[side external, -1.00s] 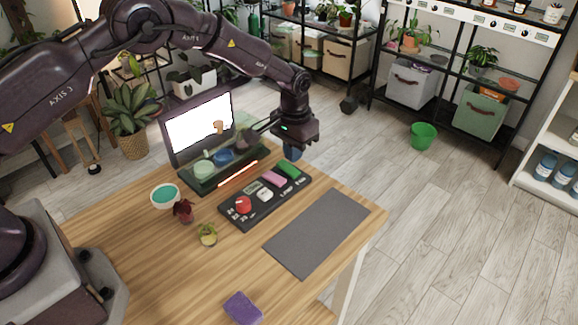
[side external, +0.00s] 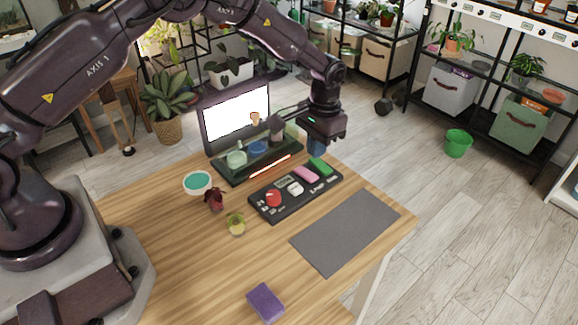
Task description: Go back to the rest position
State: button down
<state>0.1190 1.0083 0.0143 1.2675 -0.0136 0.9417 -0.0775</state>
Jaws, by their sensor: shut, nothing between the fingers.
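My gripper (side external: 316,150) hangs at the end of my dark purple arm, pointing down, above the table's far edge. It is beyond the green block on the black control panel (side external: 271,208). The blue part at its lower end is small, and the gap between the fingers cannot be made out. Nothing is seen hanging from it. My arm arches from its base at the left, over the back of the table.
The front is mostly clear. A green bucket (side external: 457,144) stands on the floor.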

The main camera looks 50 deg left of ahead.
jog(key=s+a+r+t, duration=0.2)
jog(key=s+r+t, duration=0.1)
jog(key=s+r, duration=1)
jog(key=s+a+r+t, duration=0.3)
jog(key=s+r, duration=1)
jog(key=s, duration=0.4)
jog(key=shift+s+a+r, duration=0.15)
jog(key=shift+a+r, duration=0.1)
jog(key=shift+r, duration=0.15)
